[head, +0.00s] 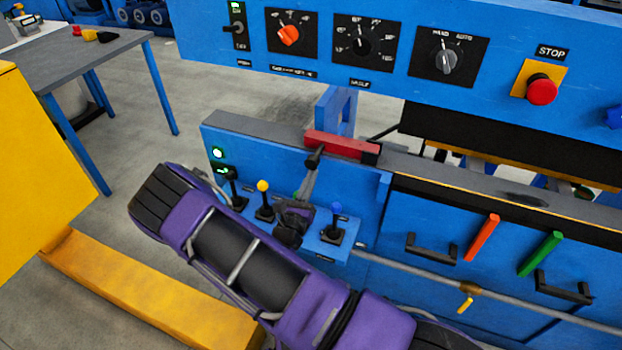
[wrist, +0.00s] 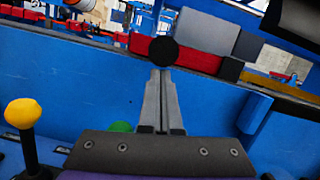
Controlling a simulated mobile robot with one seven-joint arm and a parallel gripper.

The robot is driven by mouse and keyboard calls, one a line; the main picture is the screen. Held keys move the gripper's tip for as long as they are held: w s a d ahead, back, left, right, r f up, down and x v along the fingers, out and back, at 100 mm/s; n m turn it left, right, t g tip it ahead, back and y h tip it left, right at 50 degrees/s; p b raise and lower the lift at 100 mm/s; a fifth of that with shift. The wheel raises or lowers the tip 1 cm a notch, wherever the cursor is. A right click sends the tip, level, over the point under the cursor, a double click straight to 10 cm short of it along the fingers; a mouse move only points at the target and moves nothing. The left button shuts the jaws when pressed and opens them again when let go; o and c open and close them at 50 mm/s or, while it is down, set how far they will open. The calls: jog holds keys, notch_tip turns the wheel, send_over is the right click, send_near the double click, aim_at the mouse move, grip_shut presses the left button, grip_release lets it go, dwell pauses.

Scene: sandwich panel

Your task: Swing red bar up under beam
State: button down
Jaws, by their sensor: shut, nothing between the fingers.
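The red bar (head: 342,146) lies roughly level along the grey top edge of the lower blue panel, with a dark block at its right end. A round black knob (wrist: 163,52) stands out from the red bar (wrist: 204,61) toward me in the wrist view. The blue beam (head: 385,50) with dials runs above, with a gap between it and the bar. My gripper (head: 311,172) is shut and empty, its fingertips just below the knob. In the wrist view the fingertips (wrist: 161,74) end at the knob's lower edge; I cannot tell if they touch it.
Levers with yellow (head: 263,186) and blue (head: 336,207) knobs stand close around my wrist. Orange (head: 482,237) and green (head: 540,253) handles are to the right. A red stop button (head: 541,90) is on the beam. A yellow cabinet (head: 40,165) stands left.

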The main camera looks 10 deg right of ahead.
jog(key=shift+a+r+m, duration=0.1)
jog(key=shift+r+m, duration=0.2)
jog(key=shift+r, duration=0.15)
jog(key=shift+w+a+r+m+g+h+p, duration=0.15)
jog(key=shift+r+m+g+h+p, duration=0.2)
jog(key=shift+r+m+p, duration=0.65)
notch_tip(320, 180, up, 13)
jog(key=m+g+h+p, duration=0.2)
jog(key=m+g+p, duration=0.3)
jog(key=m, duration=1.2)
send_over(311, 166)
jog(key=s+d, duration=0.6)
jog(key=shift+s+d+r+m+t, duration=0.15)
jog(key=shift+d+r+t, duration=0.05)
jog(key=shift+d, duration=0.25)
jog(key=shift+s+d+r+m+t, duration=0.15)
jog(key=shift+d, duration=0.3)
